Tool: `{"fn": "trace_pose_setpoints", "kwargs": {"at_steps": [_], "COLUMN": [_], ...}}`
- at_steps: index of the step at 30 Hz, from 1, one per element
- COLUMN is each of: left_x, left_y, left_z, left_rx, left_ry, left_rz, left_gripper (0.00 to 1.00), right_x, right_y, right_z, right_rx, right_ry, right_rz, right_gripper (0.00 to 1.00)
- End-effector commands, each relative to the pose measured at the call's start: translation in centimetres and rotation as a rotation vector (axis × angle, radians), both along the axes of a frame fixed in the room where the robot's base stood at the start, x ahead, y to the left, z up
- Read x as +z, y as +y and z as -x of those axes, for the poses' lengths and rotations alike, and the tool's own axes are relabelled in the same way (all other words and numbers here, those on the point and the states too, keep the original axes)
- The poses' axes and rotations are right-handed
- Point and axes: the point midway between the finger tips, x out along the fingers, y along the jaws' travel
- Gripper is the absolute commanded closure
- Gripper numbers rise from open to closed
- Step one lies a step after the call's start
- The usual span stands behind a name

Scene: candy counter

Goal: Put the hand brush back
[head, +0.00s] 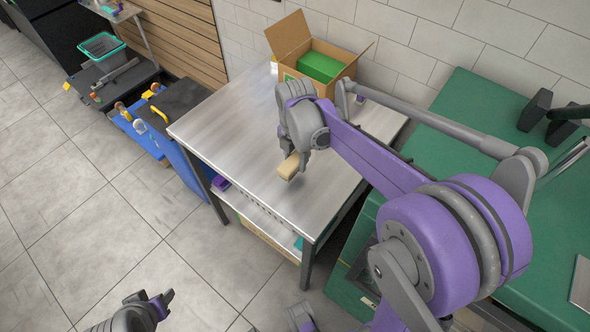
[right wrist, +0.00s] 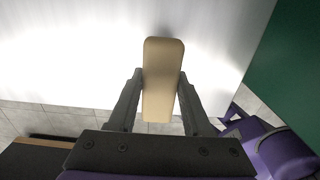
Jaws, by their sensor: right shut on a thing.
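The hand brush shows as a pale wooden, rounded block (head: 288,168). My right gripper (head: 295,160) is shut on it over the steel table (head: 235,125). In the right wrist view the brush (right wrist: 162,75) sits between the two dark fingers (right wrist: 161,98) and sticks out beyond their tips. Its bristles are not visible. I cannot tell whether it touches the tabletop. My left gripper (head: 165,300) is at the bottom left of the head view, over the floor and away from the table. I cannot tell whether its fingers are apart.
An open cardboard box (head: 287,38) with a green block inside stands at the table's back. A green counter (head: 448,120) is to the right. A dark and blue cart (head: 185,105) with several tools stands left of the table. The tabletop's left part is clear.

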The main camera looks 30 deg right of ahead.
Motion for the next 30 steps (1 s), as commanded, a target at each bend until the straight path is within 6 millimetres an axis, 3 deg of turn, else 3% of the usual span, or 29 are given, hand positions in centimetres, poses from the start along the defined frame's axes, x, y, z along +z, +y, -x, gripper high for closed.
{"fn": "trace_pose_setpoints", "kwargs": {"at_steps": [9, 22, 23, 27, 30], "left_x": [-0.4, -0.8, -0.8, -0.7, -0.7], "left_y": [0.0, 0.0, 0.0, 0.0, 0.0], "left_z": [0.1, 0.1, 0.1, 0.1, 0.1], "left_rx": [0.0, 0.0, 0.0, 0.0, 0.0], "left_ry": [0.002, 0.003, 0.003, 0.003, 0.003], "left_rz": [0.0, 0.0, 0.0, 0.0, 0.0], "left_gripper": [0.5, 0.5, 0.5, 0.5, 0.5], "right_x": [-3.9, -4.7, -4.7, -4.6, -4.6], "right_y": [0.0, 0.0, 0.0, 0.0, 0.0], "right_z": [0.0, 0.0, 0.0, 0.0, 0.0], "right_rx": [-0.001, -0.001, -0.001, -0.001, -0.001], "right_ry": [0.0, 0.0, 0.0, 0.0, 0.0], "right_rz": [0.0, 0.0, 0.0, 0.0, 0.0], "right_gripper": [1.0, 1.0, 0.49, 0.24, 0.21]}}
